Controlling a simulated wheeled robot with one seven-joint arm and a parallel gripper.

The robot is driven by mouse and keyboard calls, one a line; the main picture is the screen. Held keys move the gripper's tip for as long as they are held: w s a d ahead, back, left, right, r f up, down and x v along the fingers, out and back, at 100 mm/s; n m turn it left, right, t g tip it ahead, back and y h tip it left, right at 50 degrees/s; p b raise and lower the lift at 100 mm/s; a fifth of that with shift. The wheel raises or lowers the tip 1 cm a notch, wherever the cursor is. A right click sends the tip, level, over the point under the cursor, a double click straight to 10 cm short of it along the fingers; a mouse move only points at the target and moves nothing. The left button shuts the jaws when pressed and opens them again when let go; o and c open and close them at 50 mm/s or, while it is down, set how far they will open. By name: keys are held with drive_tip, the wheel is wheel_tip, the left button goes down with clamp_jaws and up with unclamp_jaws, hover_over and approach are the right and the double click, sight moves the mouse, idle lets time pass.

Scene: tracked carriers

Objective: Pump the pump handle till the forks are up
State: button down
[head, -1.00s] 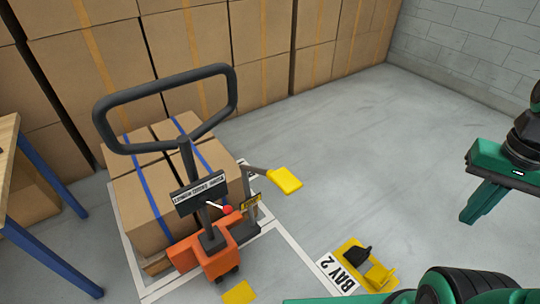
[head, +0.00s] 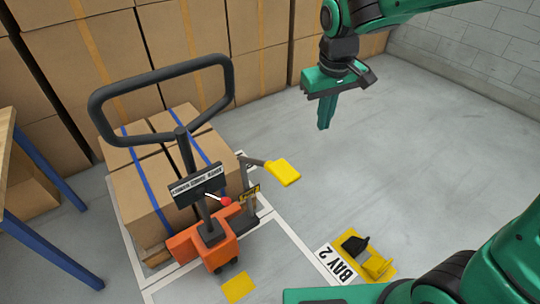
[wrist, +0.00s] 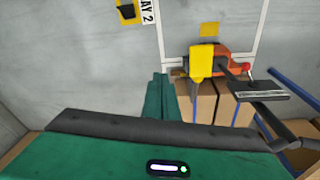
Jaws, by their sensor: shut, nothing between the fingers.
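The orange pallet jack (head: 218,251) stands at the front of a strapped carton load. Its black loop handle (head: 233,92) rises on a dark post with a label plate. The yellow pump handle (head: 284,172) sticks out on a grey lever to the right of the load; it also shows in the wrist view (wrist: 202,63). My gripper (head: 325,125) is shut and empty, fingers pointing down, up and to the right of the yellow handle and apart from it. In the wrist view my shut fingers (wrist: 159,98) are left of the handle. The forks are hidden under the load.
The cartons (head: 130,190) stand inside white floor lines. A yellow floor bracket with a black piece (head: 366,257) sits by the BAY 2 sign (head: 336,265). Stacked boxes (head: 90,60) line the back. A blue-legged table (head: 50,245) is at left. Floor on the right is clear.

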drive_tip(key=w+a+f+n+y, duration=0.1)
drive_tip(key=a+n, duration=0.2)
drive_tip(key=a, duration=1.1)
drive_tip(key=shift+f, duration=0.35)
drive_tip(key=shift+w+a+f, duration=0.1)
hover_over(267, 163)
drive_tip(key=s, duration=0.1)
drive_tip(key=f, duration=1.2)
drive_tip(key=shift+s+d+f, duration=0.15)
drive_tip(key=shift+d, duration=0.05)
drive_tip(key=shift+d+f, duration=0.15)
drive_tip(key=shift+f, duration=0.4)
drive_tip(key=shift+s, duration=0.15)
